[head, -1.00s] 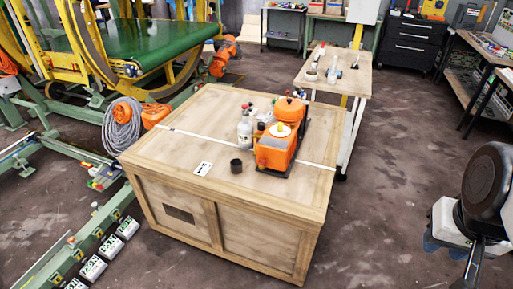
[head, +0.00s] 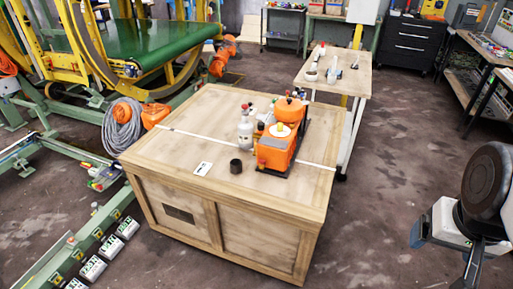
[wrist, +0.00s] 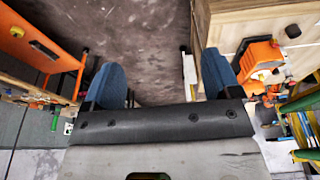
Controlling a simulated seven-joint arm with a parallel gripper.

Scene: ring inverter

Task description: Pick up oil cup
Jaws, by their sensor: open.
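A small dark cup (head: 236,166), which looks like the oil cup, stands upright on the wooden crate (head: 185,215), left of an orange machine (head: 277,148). In the wrist view a dark cup (wrist: 293,31) shows at the upper right on the crate, beside the orange machine (wrist: 258,58). My gripper (head: 418,233) is at the right of the head view, out over the floor and well apart from the crate. In the wrist view my gripper (wrist: 163,80) shows two blue fingers spread wide, with nothing between them.
A grey-white bottle (head: 244,134) stands behind the cup, and a white card (head: 203,168) lies to its left. The crate top in front of the cup is clear. A side table (head: 345,75) with tools stands behind the crate. Open floor lies between crate and gripper.

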